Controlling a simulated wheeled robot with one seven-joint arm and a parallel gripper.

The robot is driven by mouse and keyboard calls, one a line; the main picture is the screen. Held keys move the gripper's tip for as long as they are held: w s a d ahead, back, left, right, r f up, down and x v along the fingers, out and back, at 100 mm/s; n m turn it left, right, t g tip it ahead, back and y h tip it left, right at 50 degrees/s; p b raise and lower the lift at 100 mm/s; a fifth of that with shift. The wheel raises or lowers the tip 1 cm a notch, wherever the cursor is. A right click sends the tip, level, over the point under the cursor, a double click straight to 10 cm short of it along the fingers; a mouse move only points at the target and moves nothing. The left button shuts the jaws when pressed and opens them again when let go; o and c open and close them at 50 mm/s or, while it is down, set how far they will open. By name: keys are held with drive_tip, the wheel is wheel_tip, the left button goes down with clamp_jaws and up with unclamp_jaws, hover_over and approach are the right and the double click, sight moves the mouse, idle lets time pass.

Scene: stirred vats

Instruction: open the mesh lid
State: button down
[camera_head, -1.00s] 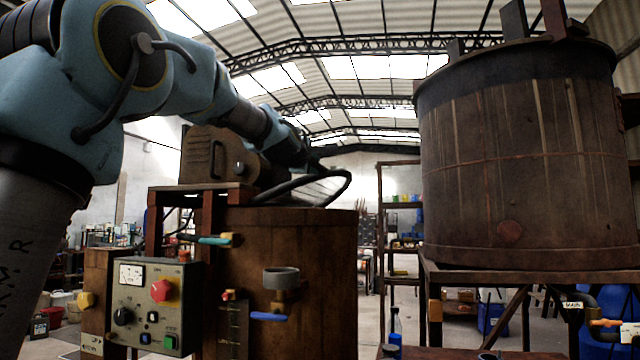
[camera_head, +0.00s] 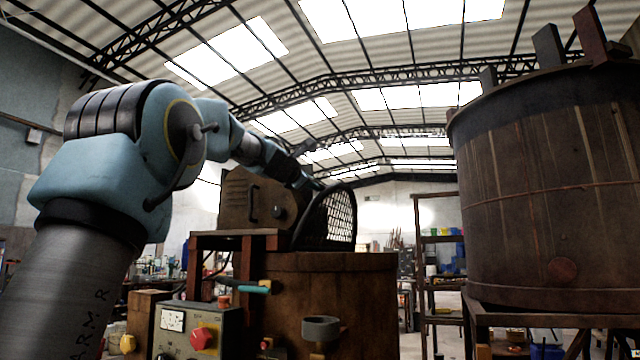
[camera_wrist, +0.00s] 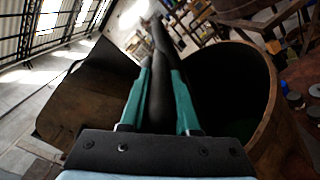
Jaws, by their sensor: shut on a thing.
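The mesh lid (camera_head: 330,220) stands steeply raised at the back left of the lower wooden vat (camera_head: 350,300) in the head view. It has a dark rim and a see-through mesh. In the wrist view my gripper (camera_wrist: 160,70) has its two green fingers on either side of a dark round bar (camera_wrist: 163,42), part of the lid, and is shut on it. The open mouth of the vat (camera_wrist: 262,130) shows to the right of the fingers. In the head view my fingertips are hidden at the lid's upper edge.
A brown motor housing (camera_head: 250,200) stands left of the lid, close to my arm. A control box (camera_head: 190,330) with a red knob is on the front. A large raised vat (camera_head: 560,190) stands at the right. A shelf rack (camera_head: 430,270) is behind.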

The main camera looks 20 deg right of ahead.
drive_tip(key=shift+w+a+n, duration=0.3)
drive_tip(key=shift+w+a, duration=0.1)
drive_tip(key=shift+a, duration=0.05)
drive_tip(key=c, duration=0.7)
unclamp_jaws()
drive_tip(key=shift+o, duration=0.2)
drive_tip(key=b+v, duration=0.4)
drive_tip(key=v, duration=0.6)
drive_tip(key=shift+s+a, duration=0.25)
drive_tip(key=shift+s, duration=0.1)
drive_tip(key=shift+b, duration=0.3)
